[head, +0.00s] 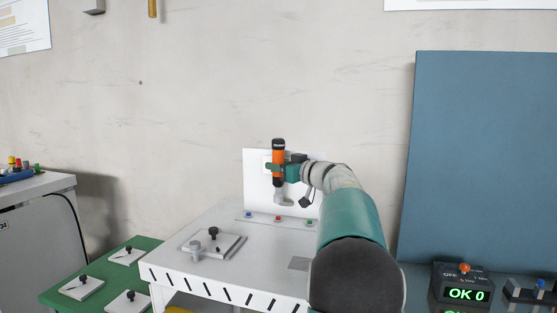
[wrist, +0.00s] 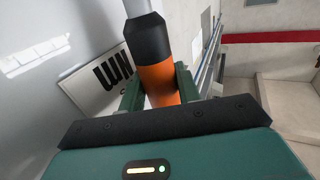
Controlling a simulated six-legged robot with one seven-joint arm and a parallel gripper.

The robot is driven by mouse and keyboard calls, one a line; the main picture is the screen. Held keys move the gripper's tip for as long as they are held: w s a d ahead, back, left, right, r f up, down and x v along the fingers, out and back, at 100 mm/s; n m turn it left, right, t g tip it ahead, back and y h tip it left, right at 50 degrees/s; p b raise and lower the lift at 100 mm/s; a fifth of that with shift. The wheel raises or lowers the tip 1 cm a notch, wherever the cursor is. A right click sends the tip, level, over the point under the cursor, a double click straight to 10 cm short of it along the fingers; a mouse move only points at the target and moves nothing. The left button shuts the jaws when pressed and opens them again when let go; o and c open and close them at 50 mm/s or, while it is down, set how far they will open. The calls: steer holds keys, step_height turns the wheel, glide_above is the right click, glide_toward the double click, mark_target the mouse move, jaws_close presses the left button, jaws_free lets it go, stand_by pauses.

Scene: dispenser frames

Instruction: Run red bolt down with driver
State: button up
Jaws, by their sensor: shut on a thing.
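The driver (head: 278,149), orange with a black top, stands roughly upright above the white bench. My gripper (head: 279,169) is shut around its orange body; in the wrist view the two green fingers (wrist: 158,92) press on the driver (wrist: 157,78) from both sides. A light grey piece (head: 284,200) shows below the driver; I cannot tell whether it belongs to it. The red bolt (head: 278,218) is in a row on the bench top, below the driver and apart from it, between a blue bolt (head: 248,214) and a green bolt (head: 309,221). The driver's tip is not clear.
A white panel (head: 256,190) stands behind the bolts. A plate with a black knob and a grey post (head: 212,245) lies on the bench at the left. A green table (head: 101,268) holds several knobbed plates. A box reading "OK 0" (head: 463,288) stands at the right.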

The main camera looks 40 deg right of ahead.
mark_target(282, 187)
steer(key=shift+f, duration=2.15)
steer(key=shift+f, duration=1.15)
stand_by(2.0)
steer(key=shift+w+r, duration=0.1)
steer(key=shift+r, duration=2.6)
